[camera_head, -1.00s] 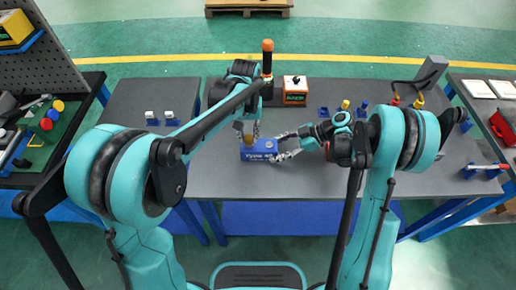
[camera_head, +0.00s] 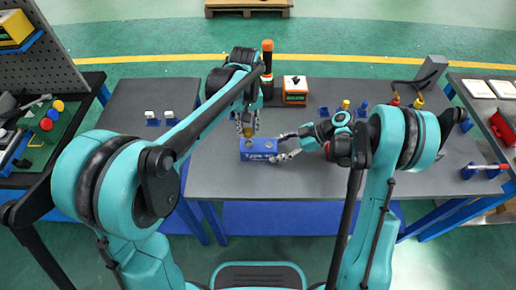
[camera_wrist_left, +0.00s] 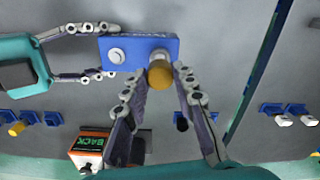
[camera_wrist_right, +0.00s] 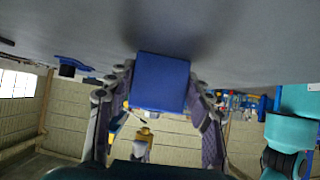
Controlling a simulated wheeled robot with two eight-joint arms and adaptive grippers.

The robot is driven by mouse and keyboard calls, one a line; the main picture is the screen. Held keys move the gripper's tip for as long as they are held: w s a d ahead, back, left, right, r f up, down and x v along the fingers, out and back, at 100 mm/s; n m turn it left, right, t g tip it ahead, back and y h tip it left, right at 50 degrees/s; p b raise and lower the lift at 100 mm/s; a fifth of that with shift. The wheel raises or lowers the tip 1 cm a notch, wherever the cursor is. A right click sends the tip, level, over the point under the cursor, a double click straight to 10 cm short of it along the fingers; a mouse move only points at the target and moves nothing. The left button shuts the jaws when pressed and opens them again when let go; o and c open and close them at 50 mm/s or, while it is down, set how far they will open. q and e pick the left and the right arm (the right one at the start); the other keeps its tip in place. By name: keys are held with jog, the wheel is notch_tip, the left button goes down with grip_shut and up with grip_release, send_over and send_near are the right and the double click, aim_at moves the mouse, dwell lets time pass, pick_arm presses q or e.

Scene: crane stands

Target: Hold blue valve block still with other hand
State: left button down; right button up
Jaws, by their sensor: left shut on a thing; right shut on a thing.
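The blue valve block (camera_head: 258,156) lies on the grey table in front of me, with two round spots on its top. My right gripper (camera_head: 282,147) is shut on its right end from the side. In the right wrist view the block's blue end face (camera_wrist_right: 158,82) sits between the fingers. My left gripper (camera_head: 247,128) is shut on a brass-coloured cylinder (camera_head: 246,131), above the block's left part. In the left wrist view the brass cylinder (camera_wrist_left: 159,74) sits between the fingertips and hides part of the block (camera_wrist_left: 133,45).
An orange-and-black box (camera_head: 295,90) and an upright orange-topped tool (camera_head: 267,55) stand behind the block. Small blue holders (camera_head: 361,110) stand to the right. White-topped blue pieces (camera_head: 169,118) are on the left table. The table in front of the block is clear.

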pick_arm(q)
jog(key=shift+r, duration=0.3)
pick_arm(e)
jog(key=o, duration=1.5)
jog(key=shift+c, duration=0.2)
jog(key=v, duration=1.2)
